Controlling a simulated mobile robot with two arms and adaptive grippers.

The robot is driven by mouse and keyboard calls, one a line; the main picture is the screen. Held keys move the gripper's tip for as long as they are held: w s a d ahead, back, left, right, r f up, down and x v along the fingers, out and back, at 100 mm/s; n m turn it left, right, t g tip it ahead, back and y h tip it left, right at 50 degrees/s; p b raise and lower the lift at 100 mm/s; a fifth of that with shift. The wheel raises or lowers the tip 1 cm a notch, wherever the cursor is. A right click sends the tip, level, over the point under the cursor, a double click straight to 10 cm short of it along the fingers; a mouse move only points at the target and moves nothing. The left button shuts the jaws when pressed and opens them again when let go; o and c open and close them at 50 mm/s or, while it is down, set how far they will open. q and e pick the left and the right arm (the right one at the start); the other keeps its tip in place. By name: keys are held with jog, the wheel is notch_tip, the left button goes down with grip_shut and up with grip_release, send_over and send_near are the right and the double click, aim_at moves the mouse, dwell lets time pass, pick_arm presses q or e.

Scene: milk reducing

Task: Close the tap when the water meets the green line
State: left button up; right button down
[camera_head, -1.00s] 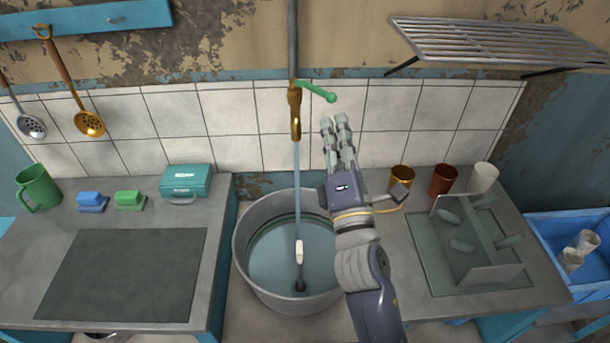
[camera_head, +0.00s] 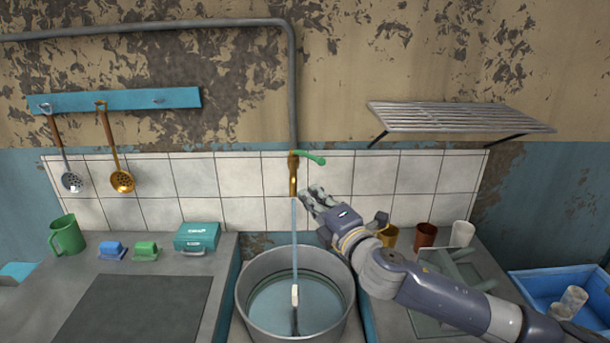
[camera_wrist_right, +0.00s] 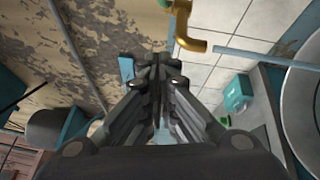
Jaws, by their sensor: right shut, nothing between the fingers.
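The brass tap (camera_head: 293,178) with its green handle (camera_head: 311,157) hangs from the pipe above the pot, and a stream of water (camera_head: 295,235) runs from it. The large metal pot (camera_head: 345,305) holds water (camera_head: 275,305); dark lines ring its inner wall, and I cannot tell which is green. My right gripper (camera_head: 316,196) is shut and empty, just right of and slightly below the tap spout, apart from it. In the right wrist view the shut fingers (camera_wrist_right: 160,65) show with the brass spout (camera_wrist_right: 190,42) to their right. My left gripper is not in view.
A metal rack (camera_head: 455,118) juts from the wall at upper right. Several cups, including a brown one (camera_head: 424,236), stand behind my right arm. A green mug (camera_head: 67,235) and a teal box (camera_head: 197,237) sit on the left counter. A blue crate (camera_head: 540,285) is at far right.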

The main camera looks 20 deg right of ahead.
jog(key=p, duration=0.1)
send_near(295, 176)
notch_tip(295, 176, up, 2)
jog(key=w+a, duration=0.2)
jog(key=p+x, duration=0.1)
jog(key=x, duration=0.3)
jog(key=shift+w+r+p, duration=0.1)
jog(key=shift+w+p, duration=0.2)
jog(key=shift+w, duration=0.05)
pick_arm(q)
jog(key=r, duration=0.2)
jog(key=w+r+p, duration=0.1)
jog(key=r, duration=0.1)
pick_arm(e)
jog(key=d, duration=0.1)
jog(key=w+d, duration=0.2)
jog(key=shift+d+r, duration=0.25)
jog(key=shift+d, duration=0.1)
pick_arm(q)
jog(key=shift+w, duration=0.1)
pick_arm(e)
jog(key=shift+d, duration=0.35)
